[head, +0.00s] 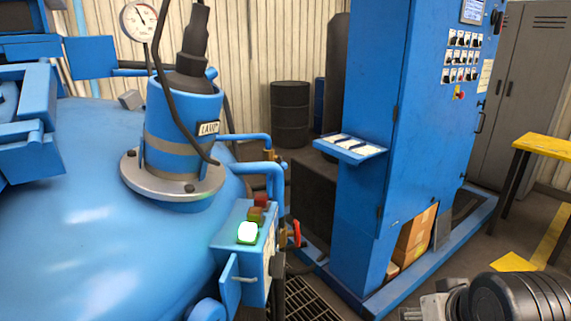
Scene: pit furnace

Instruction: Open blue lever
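The large blue furnace vessel (90,235) fills the left side, with a flanged blue neck (185,115) on top. A small blue box (250,238) with a lit green-white button stands at its right side. A slim blue handle (228,272), which looks like a lever, sticks out from the left of this box; I cannot tell its position for sure. A red valve handle (297,233) is right of the box. At the bottom right, a dark rounded arm part of mine ends in a grey piece that seems to be my gripper (425,310). It is apart from the box, and its fingers are not clear.
A tall blue control cabinet (415,110) with a small shelf (350,148) stands right of centre. A yellow bench (545,144) and grey lockers (530,75) are at the right. A black barrel (290,113) stands behind. Floor grating (310,300) lies between box and cabinet.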

